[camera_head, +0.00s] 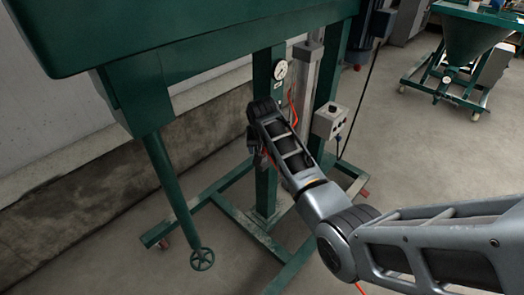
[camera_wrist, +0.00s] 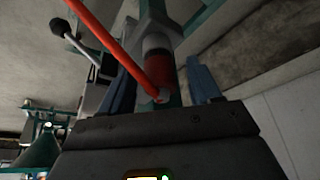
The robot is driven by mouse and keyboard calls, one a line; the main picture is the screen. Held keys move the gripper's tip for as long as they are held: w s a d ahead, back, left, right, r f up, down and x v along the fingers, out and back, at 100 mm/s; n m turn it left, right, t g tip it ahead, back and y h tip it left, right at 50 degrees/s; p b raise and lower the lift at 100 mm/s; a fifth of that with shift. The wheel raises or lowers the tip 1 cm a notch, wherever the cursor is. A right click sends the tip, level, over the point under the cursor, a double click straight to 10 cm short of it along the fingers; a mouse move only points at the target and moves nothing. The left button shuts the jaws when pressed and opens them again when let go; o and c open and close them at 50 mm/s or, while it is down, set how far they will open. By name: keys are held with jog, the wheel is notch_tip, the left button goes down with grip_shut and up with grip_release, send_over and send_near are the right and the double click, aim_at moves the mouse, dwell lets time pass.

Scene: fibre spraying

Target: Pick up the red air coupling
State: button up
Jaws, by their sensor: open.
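In the wrist view the red air coupling (camera_wrist: 158,74) hangs below a pale grey fitting, with a red hose (camera_wrist: 112,42) running to its lower end from the upper left. My gripper (camera_wrist: 164,88) is open, with one blue finger on each side of the coupling. The fingers look apart from it, but the depth between them is hard to judge. In the head view my gripper (camera_head: 257,157) is beside the green post, partly hidden by my wrist. The coupling is hidden there; a piece of red hose (camera_head: 292,105) shows above my wrist.
A green machine frame (camera_head: 267,190) stands close around my gripper. It carries a pressure gauge (camera_head: 280,69) and a grey control box (camera_head: 330,121). A black-knobbed lever (camera_wrist: 59,27) is near the hose.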

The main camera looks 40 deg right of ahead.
jog(key=shift+c, duration=0.2)
jog(key=c, duration=1.1)
jog(key=shift+r, duration=0.1)
